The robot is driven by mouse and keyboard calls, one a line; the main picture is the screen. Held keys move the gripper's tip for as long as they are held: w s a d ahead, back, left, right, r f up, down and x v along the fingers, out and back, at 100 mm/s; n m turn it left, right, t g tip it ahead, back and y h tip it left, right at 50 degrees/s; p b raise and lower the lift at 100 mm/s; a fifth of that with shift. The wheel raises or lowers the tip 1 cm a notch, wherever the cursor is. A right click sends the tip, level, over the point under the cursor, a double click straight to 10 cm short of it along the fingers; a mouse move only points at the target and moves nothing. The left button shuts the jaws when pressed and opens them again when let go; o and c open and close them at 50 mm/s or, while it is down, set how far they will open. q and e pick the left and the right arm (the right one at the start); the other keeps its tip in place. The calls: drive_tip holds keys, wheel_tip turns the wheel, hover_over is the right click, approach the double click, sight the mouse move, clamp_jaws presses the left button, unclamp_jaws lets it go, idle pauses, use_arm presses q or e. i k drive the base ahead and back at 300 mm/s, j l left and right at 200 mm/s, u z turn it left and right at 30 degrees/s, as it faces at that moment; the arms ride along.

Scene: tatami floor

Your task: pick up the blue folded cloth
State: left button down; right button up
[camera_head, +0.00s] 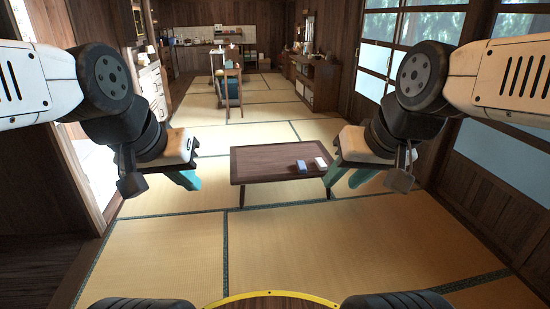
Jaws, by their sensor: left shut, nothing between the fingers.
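The blue folded cloth (301,166) is a small block lying on the right half of a low dark wooden table (262,167). My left gripper (188,180) has teal fingers and hangs in the air left of the table, shut and empty. My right gripper (343,178) hangs at the table's right end in the picture, right of the cloth and apart from it. Its teal fingers look spread, with nothing between them.
A small white item (320,162) lies right beside the cloth. Tatami floor (300,245) is clear in front of the table. A wooden chair or stand (231,85) is farther back. Cabinets (318,80) line the right wall, and windows are at the right.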

sight(301, 167)
drive_tip(key=i+u, duration=0.1)
drive_tip(key=i, duration=4.25)
